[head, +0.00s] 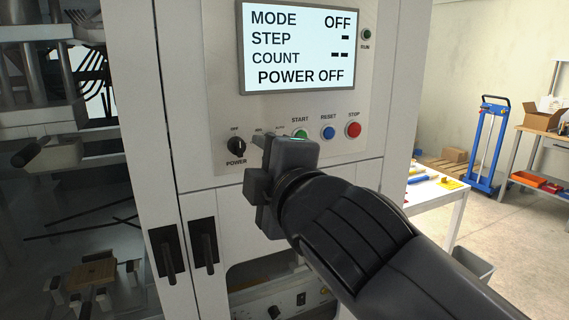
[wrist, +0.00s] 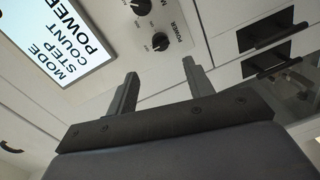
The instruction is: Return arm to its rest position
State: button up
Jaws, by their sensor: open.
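My arm reaches in from the lower right of the head view. My gripper (head: 262,168) is in front of the control panel (head: 225,112), just right of the power knob (head: 237,147). In the wrist view its two fingers (wrist: 158,78) stand apart with nothing between them. The power knob also shows in the wrist view (wrist: 160,42), beyond the gap between the fingers and apart from them. The display (head: 298,47) reads MODE OFF and POWER OFF. The gripper hides the mode knob in the head view; part of it shows in the wrist view (wrist: 141,6).
Green start (head: 301,134), blue reset (head: 328,133) and red stop (head: 353,130) buttons lie close above and right of the gripper. Dark door handles (head: 204,246) are below left. A white table (head: 440,195) and a blue trolley (head: 488,145) stand at the right.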

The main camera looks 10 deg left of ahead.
aim_at(240, 149)
jog(key=x, duration=1)
jog(key=shift+w+a+f, duration=0.15)
jog(key=shift+w, duration=0.05)
jog(key=shift+s, duration=0.1)
